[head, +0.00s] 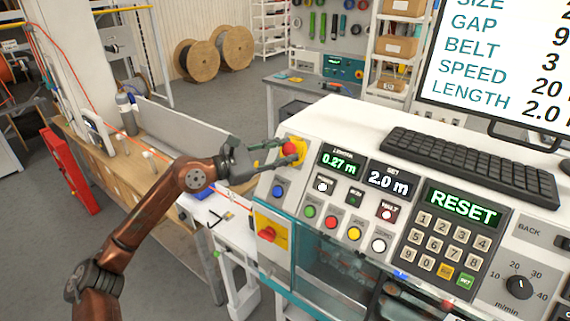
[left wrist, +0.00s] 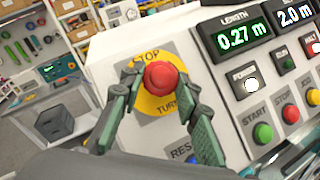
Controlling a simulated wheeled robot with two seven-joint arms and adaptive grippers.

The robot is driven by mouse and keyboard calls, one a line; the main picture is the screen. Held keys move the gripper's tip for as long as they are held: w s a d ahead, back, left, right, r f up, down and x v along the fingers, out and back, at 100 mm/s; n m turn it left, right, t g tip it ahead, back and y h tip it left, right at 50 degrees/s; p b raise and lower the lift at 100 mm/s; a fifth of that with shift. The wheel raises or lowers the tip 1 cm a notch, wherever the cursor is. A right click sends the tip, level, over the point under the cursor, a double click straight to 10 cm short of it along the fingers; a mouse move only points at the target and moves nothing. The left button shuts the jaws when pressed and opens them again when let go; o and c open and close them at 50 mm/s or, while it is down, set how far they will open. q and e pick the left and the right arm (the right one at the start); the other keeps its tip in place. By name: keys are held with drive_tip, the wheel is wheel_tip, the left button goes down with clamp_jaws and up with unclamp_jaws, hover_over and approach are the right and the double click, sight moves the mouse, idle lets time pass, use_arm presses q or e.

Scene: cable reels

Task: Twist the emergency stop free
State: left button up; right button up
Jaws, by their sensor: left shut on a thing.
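The emergency stop (head: 289,149) is a red mushroom button on a round yellow plate, at the upper left corner of the sloped control panel. In the left wrist view the red button (left wrist: 161,76) sits between my two green-padded fingers, on the yellow ring marked STOP and TURN. My left gripper (head: 283,153) reaches in from the left and is shut on the button, one finger at each side of it. The far side of the button is hidden. My right gripper is not in view.
Beside the button are a blue reset button (head: 277,191), small displays, coloured buttons, a keypad (head: 440,245) and a keyboard (head: 470,165). A red knob on a yellow plate (head: 269,233) sits below. A grey panel (head: 180,135) stands behind my left arm.

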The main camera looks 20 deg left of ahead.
use_arm(q)
drive_tip(key=shift+w+a+m+g+b, duration=0.1)
drive_tip(key=shift+m+g+b, duration=0.4)
drive_tip(key=shift+m, duration=0.4)
drive_tip(key=shift+r+m+g+h+b, duration=0.1)
drive_tip(key=shift+m+g+h+b, duration=0.3)
drive_tip(key=shift+m, duration=0.5)
drive_tip(key=o, duration=1.2)
drive_tip(key=shift+g, duration=0.3)
drive_tip(key=v, duration=1.2)
